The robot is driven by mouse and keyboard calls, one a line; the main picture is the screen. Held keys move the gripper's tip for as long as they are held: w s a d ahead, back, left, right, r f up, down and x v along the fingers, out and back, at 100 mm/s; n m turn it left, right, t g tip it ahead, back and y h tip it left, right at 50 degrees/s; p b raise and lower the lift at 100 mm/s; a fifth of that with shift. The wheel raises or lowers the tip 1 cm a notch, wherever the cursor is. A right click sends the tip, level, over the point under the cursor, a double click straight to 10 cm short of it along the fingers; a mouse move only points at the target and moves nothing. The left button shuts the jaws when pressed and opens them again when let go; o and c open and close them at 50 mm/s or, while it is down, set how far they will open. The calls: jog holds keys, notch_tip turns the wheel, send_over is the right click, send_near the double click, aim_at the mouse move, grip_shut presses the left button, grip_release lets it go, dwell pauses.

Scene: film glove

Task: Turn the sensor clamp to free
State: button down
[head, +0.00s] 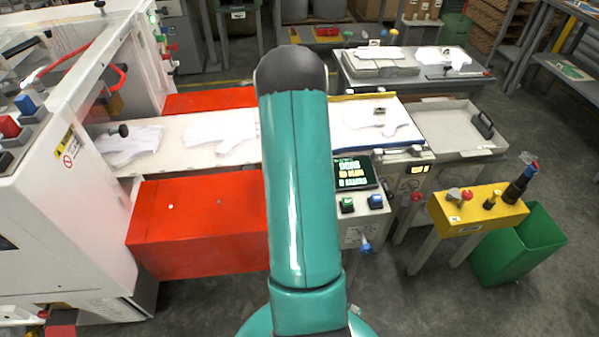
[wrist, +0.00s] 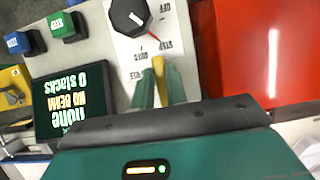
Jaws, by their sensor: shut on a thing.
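In the wrist view my gripper (wrist: 160,85) reaches up from the bottom edge, its two green fingers close together. They are shut on a narrow yellow piece (wrist: 159,68), which looks like a small lever on the control panel. I cannot tell for sure whether this is the sensor clamp. Just above it is a black knob (wrist: 130,14) with a white mark and a red pointer, on a white label plate. The label words are upside down and hard to read. In the head view my arm hides the gripper and the yellow piece.
The panel's screen (wrist: 75,100) and its green (wrist: 67,25) and blue (wrist: 25,42) buttons are beside the fingers. A red cover (wrist: 250,50) stands close on the right. In the head view, a yellow box (head: 478,211) and green bin (head: 517,245) stand right of the panel.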

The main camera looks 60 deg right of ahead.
jog(key=shift+d, duration=0.1)
dwell(0.4)
jog(key=c, duration=1.4)
grip_release()
jog(key=v, duration=1.3)
jog(key=shift+r, duration=0.4)
jog(key=shift+w, duration=0.1)
